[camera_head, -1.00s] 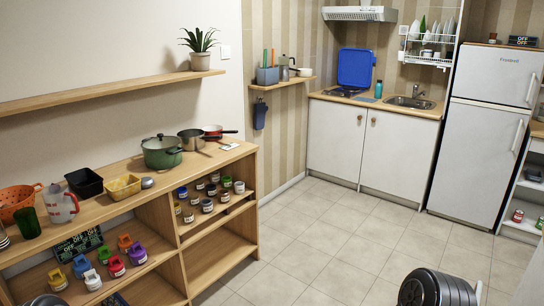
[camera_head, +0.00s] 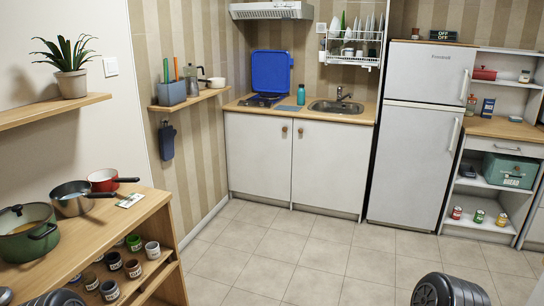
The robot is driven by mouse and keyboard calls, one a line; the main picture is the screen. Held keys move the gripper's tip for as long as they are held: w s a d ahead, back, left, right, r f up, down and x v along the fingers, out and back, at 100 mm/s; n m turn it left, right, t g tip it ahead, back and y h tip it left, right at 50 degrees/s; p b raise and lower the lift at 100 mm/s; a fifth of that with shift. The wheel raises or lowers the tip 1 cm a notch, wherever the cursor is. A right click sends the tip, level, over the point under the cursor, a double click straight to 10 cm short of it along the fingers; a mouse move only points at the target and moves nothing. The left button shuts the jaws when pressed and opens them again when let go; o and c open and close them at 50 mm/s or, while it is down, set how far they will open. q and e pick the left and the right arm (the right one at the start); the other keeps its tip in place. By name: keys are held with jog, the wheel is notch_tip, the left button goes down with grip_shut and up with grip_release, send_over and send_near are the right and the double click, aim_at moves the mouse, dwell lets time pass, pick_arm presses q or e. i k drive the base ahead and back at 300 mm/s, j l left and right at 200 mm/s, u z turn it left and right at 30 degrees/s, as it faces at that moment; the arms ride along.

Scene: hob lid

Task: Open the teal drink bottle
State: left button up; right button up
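The teal drink bottle (camera_head: 301,95) stands upright on the wooden counter (camera_head: 240,106), against the back wall between the hob and the sink. It is small at this distance, and I cannot make out its cap clearly. Neither of my grippers shows. Dark rounded parts of my own arms appear at the bottom edge, left and right, well away from the bottle.
The blue hob lid (camera_head: 271,72) stands raised behind the hob (camera_head: 262,100). The sink (camera_head: 337,107) is right of the bottle, under a dish rack (camera_head: 352,48). A wooden shelf unit (camera_head: 160,215) with pots stands left. Tiled floor (camera_head: 290,240) is clear toward the counter.

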aim_at(301, 100)
jog(key=i+l+z, duration=0.1)
jog(key=i+z, duration=0.15)
jog(key=i, duration=0.5)
jog(key=i+z, duration=0.2)
jog(key=i, duration=0.5)
jog(key=i+j+z, duration=0.25)
jog(key=i, duration=0.5)
jog(key=i+l+u, duration=0.25)
jog(key=i+u, duration=0.15)
jog(key=i+l+u, duration=0.45)
jog(key=i, duration=0.15)
jog(key=i+l+u, duration=0.4)
jog(key=l, duration=0.2)
jog(key=i+l+u, duration=0.4)
jog(key=l, duration=0.25)
jog(key=l+u, duration=0.35)
jog(key=l, duration=0.4)
jog(key=l+u, duration=0.35)
jog(key=l, duration=0.45)
